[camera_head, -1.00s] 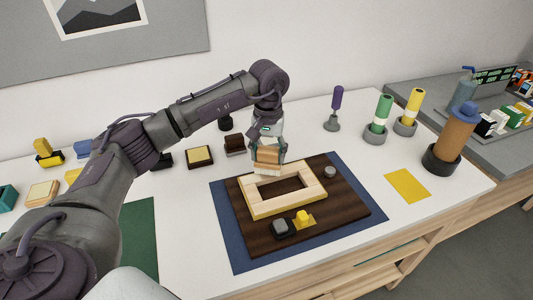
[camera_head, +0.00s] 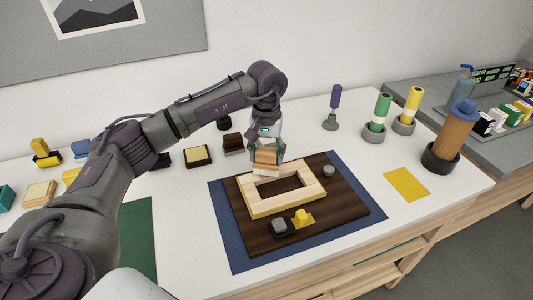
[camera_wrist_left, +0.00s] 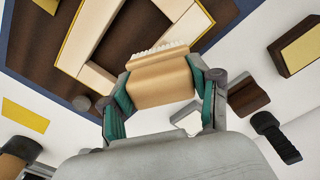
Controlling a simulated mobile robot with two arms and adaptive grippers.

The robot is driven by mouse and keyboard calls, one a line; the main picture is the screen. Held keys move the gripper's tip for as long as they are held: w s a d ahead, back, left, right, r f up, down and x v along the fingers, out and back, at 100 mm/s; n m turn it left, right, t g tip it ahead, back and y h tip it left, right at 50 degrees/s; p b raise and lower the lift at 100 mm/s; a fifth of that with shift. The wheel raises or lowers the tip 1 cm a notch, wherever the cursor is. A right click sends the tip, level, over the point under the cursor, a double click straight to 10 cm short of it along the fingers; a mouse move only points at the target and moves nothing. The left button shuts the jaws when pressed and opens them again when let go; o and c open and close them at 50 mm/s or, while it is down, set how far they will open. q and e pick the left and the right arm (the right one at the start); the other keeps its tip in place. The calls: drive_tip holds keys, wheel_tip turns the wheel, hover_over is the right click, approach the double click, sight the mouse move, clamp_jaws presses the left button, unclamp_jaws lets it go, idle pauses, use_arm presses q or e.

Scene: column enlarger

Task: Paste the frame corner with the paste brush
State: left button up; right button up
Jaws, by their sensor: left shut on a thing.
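My left gripper (camera_head: 266,148) is shut on the paste brush (camera_head: 266,160), a wide tan wooden block with pale bristles pointing down. In the left wrist view the brush (camera_wrist_left: 160,82) sits between the green finger pads. The frame lies on a dark brown board (camera_head: 348,212) over a blue mat (camera_head: 224,237). My right gripper is not in view.
A yellow sheet (camera_head: 407,185) lies at right. Upright tools, including a green-handled one (camera_head: 381,112), stand behind it. A tan-topped dark block (camera_head: 198,156) lies left.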

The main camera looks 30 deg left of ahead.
sight(257, 164)
use_arm(q)
drive_tip(key=shift+f+b, duration=0.45)
drive_tip(key=shift+f, duration=0.1)
idle(0.6)
drive_tip(key=shift+s+a, duration=0.45)
drive_tip(key=shift+s, duration=0.05)
drive_tip(key=shift+s+a, duration=0.4)
drive_tip(key=shift+s, duration=0.1)
drive_tip(key=shift+b, duration=0.3)
drive_tip(key=shift+s+a, duration=0.35)
drive_tip(key=shift+s, duration=0.1)
drive_tip(key=shift+s+a, duration=0.4)
drive_tip(key=shift+s, duration=0.1)
